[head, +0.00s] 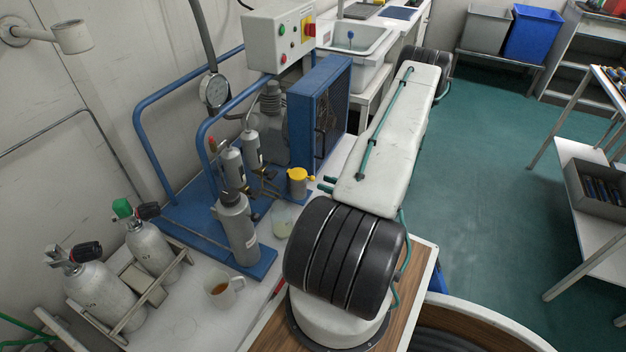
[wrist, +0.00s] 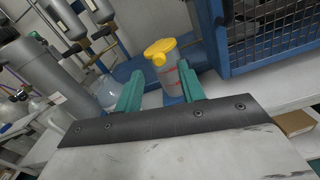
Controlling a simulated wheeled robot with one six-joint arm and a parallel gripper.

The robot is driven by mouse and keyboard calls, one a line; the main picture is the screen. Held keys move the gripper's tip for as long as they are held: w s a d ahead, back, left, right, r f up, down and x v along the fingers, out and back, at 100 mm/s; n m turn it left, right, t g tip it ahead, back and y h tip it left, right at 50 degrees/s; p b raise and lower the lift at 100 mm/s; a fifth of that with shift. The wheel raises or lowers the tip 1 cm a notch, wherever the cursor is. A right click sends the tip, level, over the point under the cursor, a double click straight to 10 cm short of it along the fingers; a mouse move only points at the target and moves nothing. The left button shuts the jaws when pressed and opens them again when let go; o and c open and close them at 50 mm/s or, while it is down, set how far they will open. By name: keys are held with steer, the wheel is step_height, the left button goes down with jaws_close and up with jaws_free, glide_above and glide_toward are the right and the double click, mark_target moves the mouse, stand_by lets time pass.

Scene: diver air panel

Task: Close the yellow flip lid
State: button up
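The yellow flip lid (head: 299,174) sits on top of a small grey canister (head: 298,187) beside the blue base of the compressor. In the wrist view the lid (wrist: 161,49) is on the upper part of the canister (wrist: 170,78), with a small yellow tab sticking out at one side. I cannot tell for sure how far the lid is raised. My gripper (wrist: 160,90) is open, its two green fingers apart with nothing between them. In the head view my gripper (head: 328,184) is just right of the canister, apart from it.
A blue caged housing (head: 318,112) stands behind the canister. Grey filter cylinders (head: 237,226) stand to its left, and a clear beaker (head: 282,220) is in front. A mug of brown liquid (head: 223,291) and diving cylinders (head: 103,293) stand further left on the bench.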

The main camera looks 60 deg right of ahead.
mark_target(313, 179)
steer(key=w, duration=0.5)
steer(key=shift+w+a, duration=0.25)
steer(key=shift+w, duration=0.1)
steer(key=shift+r, duration=0.1)
jaws_close()
